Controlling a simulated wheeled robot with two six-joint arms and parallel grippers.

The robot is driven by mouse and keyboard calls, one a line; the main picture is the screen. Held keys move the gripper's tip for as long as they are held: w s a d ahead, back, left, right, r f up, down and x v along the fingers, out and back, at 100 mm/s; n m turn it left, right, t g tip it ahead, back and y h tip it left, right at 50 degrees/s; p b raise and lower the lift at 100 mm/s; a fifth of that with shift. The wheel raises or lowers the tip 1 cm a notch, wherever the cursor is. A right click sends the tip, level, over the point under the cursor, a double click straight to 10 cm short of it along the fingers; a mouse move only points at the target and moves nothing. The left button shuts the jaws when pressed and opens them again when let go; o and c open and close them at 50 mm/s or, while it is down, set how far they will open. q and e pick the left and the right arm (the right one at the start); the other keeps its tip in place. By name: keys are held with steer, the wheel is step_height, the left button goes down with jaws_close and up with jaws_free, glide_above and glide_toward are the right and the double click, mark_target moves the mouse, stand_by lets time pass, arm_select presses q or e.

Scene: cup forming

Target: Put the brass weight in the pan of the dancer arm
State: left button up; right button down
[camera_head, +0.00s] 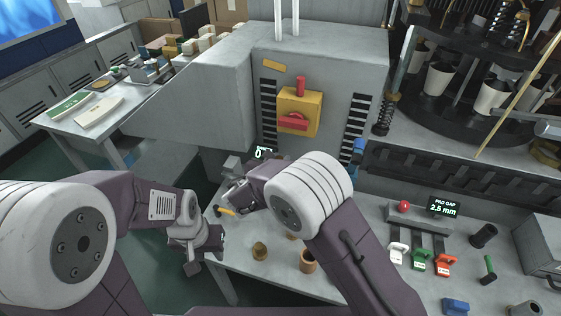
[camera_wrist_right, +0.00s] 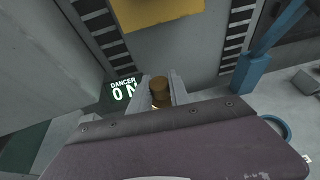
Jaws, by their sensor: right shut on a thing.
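My right gripper (camera_wrist_right: 159,94) is shut on a brass weight (camera_wrist_right: 159,86), a small brown-gold cylinder held upright between its fingers in the right wrist view. In the head view this gripper (camera_head: 235,172) is in front of the grey machine, and the weight cannot be made out there. A blue arm (camera_wrist_right: 250,72) with a round blue rim (camera_wrist_right: 275,128), which looks like the dancer pan, lies right of the gripper in the wrist view, apart from the weight. Blue also shows in the head view (camera_head: 358,150); my arm hides the pan. My left gripper (camera_head: 194,264) hangs left of the table, its fingers unclear.
A brass-coloured piece (camera_head: 260,251) and a copper cup (camera_head: 308,262) stand on the table (camera_head: 245,265). White, green and red tags (camera_head: 420,260) lie to the right. The machine's wall (camera_head: 225,85) rises behind the grippers.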

steer(key=shift+f+b, duration=1.7)
steer(key=shift+f, duration=0.5)
steer(key=shift+f+b, duration=1.2)
steer(key=shift+f, duration=0.15)
stand_by(0.4)
steer(key=c, duration=1.1)
jaws_free()
steer(key=shift+c, duration=0.2)
steer(key=shift+o, duration=0.3)
steer(key=o, duration=0.4)
steer(key=shift+r, duration=0.1)
